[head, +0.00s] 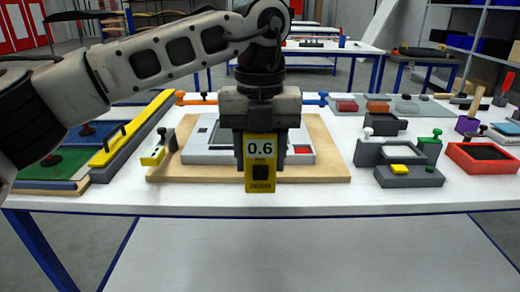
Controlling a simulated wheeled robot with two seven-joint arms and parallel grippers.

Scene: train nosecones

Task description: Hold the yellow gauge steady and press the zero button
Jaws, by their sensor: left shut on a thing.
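The yellow gauge (261,163) is upright in the middle of the head view. Its grey display reads 0.6. A black button (260,172) shows below the display, with a yellow strip marked "ZERO" at the bottom. My left gripper (262,150) comes down from above and is shut on the gauge, with dark fingers at its sides. The gauge is in front of a grey device on a tan board (325,140); whether it touches the board cannot be told. My right gripper is not in view.
At left are a long yellow bar (130,130), green and blue panels, and a small yellow-ended tool (153,156). At right are a grey fixture with a yellow block (400,169) and a red-orange tray (484,157). The white table's front strip is clear.

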